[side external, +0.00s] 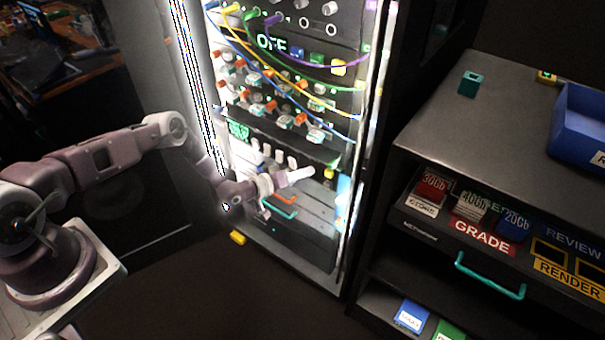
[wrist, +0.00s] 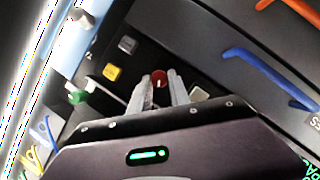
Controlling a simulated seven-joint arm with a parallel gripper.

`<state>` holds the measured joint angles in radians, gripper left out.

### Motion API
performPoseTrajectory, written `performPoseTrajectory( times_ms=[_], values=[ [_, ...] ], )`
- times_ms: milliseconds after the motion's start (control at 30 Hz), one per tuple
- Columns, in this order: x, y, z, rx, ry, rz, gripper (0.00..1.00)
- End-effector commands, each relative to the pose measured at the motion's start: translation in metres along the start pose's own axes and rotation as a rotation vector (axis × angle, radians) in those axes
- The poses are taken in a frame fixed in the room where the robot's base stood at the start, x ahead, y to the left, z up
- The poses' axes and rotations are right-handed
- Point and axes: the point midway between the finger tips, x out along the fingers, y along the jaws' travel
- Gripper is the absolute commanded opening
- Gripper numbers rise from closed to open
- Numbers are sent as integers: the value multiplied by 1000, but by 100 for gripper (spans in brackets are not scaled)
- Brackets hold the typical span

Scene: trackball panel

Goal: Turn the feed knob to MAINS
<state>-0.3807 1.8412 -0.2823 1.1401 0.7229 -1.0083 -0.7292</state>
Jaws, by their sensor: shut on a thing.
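My gripper (side external: 308,173) reaches the lower part of the lit rack panel in the side view. In the wrist view my gripper (wrist: 160,84) has its two pale fingers on either side of a small round red knob (wrist: 159,77) with a light mark on its face. The fingers are shut on this knob. In the side view the knob is hidden behind the fingers. No FEED or MAINS lettering is readable, so I cannot tell which setting the knob points to.
A blue handle (wrist: 268,76) lies to the right. Cables (side external: 300,88) hang above my gripper in the side view.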

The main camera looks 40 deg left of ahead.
Motion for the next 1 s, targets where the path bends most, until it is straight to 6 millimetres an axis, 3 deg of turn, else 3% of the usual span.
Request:
performPoseTrajectory(
  times_ms=[267,300,400,767,1000],
  values=[
    [0,0,-1,-2,3,0,0],
    [0,0,-1,-2,3,0,25],
    [0,0,-1,-2,2,0,44],
    [-6,-1,0,-1,0,-2,45],
    [-52,-1,0,-4,-1,-3,45]
  ],
)
